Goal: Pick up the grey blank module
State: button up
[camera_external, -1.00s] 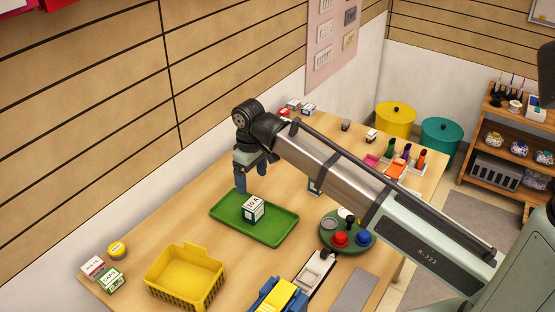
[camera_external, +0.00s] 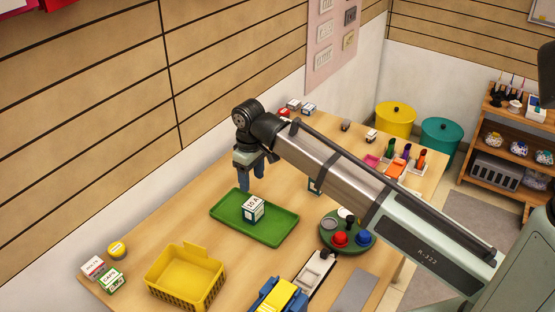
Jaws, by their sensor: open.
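My gripper (camera_external: 251,183) points down with its two dark blue fingers apart and nothing visible between them. It hangs over the back part of the green tray (camera_external: 279,236), behind a white box with a dark green band marked 16A (camera_external: 253,210). I cannot tell for sure which thing is the grey blank module. A flat grey round piece (camera_external: 330,224) sits on the round green tray (camera_external: 349,250), to the right of my gripper. A small greyish block (camera_external: 346,124) also stands at the back of the table; its details are too small to read.
A yellow basket (camera_external: 186,280) stands at the front left. Red (camera_external: 340,239) and blue (camera_external: 363,237) round pieces share the round tray. My arm crosses above the table and partly hides another box (camera_external: 314,187). Bare wood lies between basket and green tray.

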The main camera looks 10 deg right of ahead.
jog(key=w+d+m, duration=0.3)
jog(key=w+d, duration=0.7)
jog(key=d, duration=0.4)
jog(key=w+d+m, duration=0.2)
jog(key=w+d, duration=0.8)
jog(key=d, duration=0.3)
jog(key=w+d+m, duration=0.3)
jog(key=w+d, duration=0.7)
jog(key=d, duration=0.4)
jog(key=m, duration=0.9)
send_over(346, 122)
notch_tip(346, 122, down, 8)
jog(key=shift+s+d+f, duration=0.1)
jog(key=shift+s+d, duration=0.05)
jog(key=shift+a+f, duration=0.2)
jog(key=shift+f, duration=2.5)
jog(key=c, duration=1)
